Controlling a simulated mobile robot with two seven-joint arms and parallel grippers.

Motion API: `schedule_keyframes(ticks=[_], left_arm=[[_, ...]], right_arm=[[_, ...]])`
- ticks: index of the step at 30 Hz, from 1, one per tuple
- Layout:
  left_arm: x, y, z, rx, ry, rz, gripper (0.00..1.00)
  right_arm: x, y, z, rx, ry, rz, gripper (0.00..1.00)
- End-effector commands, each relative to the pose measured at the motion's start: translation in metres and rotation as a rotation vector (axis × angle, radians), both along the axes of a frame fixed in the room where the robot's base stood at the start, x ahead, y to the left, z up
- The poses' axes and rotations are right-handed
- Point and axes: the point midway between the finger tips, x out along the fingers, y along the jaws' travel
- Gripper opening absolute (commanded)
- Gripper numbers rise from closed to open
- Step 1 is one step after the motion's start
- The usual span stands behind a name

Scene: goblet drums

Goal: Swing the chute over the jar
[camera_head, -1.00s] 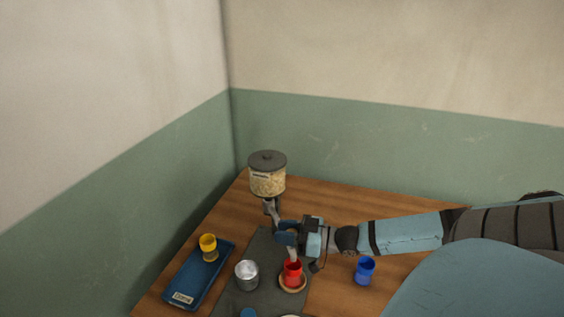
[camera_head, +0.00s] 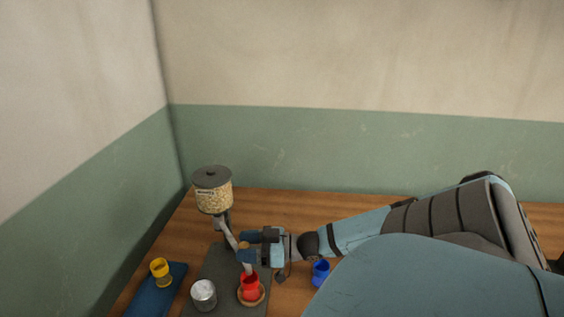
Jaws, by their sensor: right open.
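The dispenser's clear hopper (camera_head: 214,197), with a dark lid and pale contents, stands at the back left of the table. Its pale chute (camera_head: 229,236) slopes down to the right, and its lower end is above the red goblet drum (camera_head: 250,285). The grey metal jar (camera_head: 203,293) stands to the left of the red drum, clear of the chute's end. Contact cannot be told. My left gripper is out of view.
The red drum stands on a round wooden coaster (camera_head: 262,300) on a dark mat (camera_head: 228,306). A yellow drum (camera_head: 160,271) stands on a blue tray (camera_head: 168,299) at left. A blue drum (camera_head: 320,273) stands right, under my arm. Walls close the back and left.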

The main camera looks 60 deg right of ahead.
Motion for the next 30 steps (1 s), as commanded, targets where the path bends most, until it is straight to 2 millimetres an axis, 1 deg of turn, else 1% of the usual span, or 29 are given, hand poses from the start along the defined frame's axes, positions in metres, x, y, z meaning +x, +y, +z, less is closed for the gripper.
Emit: schedule_keyframes(ticks=[1, 7, 18, 21, 24, 30], left_arm=[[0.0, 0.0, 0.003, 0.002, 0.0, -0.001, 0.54], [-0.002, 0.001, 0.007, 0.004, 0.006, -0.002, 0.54], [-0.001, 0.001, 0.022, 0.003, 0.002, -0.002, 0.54], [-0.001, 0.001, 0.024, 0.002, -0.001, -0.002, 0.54], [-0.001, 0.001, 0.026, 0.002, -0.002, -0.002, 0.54], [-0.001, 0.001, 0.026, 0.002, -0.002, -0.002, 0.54]], right_arm=[[-0.008, -0.003, 0.0, -0.002, 0.006, 0.0, 0.55], [-0.034, -0.018, 0.001, -0.001, 0.006, -0.001, 0.55], [-0.085, -0.046, 0.001, 0.0, 0.004, -0.003, 0.55], [-0.095, -0.051, 0.0, 0.0, 0.004, -0.003, 0.55], [-0.1, -0.054, 0.0, 0.0, 0.001, -0.002, 0.55], [-0.102, -0.055, 0.0, 0.0, 0.0, 0.0, 0.55]])
